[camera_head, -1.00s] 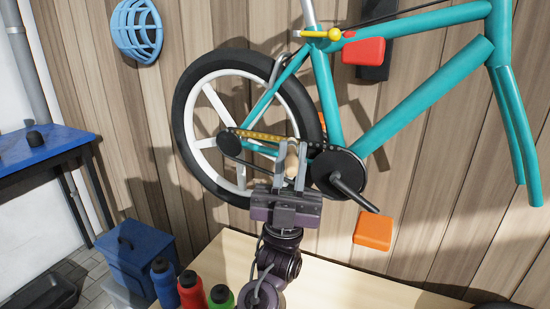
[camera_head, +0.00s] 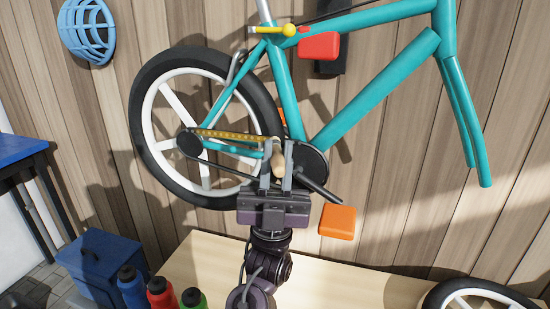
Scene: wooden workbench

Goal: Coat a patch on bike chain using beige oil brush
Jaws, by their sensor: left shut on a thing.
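The teal bike (camera_head: 372,92) is in front of the plank wall, with its black-tyred rear wheel (camera_head: 150,120) on the left. The bike chain (camera_head: 235,135) runs from the rear sprocket (camera_head: 189,144) to the black chainring (camera_head: 317,165); much of its upper run looks golden yellow. My left gripper (camera_head: 277,153), coming up from the bottom, is shut on the beige oil brush (camera_head: 278,164). The brush is held upright at the chain's front end, just left of the chainring. I cannot tell whether its tip touches the chain. My right gripper is not in view.
Orange pedals (camera_head: 337,222) and the crank are close to the gripper's right. Blue, red and green bottles (camera_head: 160,293) stand at the lower left beside a blue bin (camera_head: 100,262). A loose wheel (camera_head: 478,290) lies at the lower right of the wooden bench (camera_head: 350,285).

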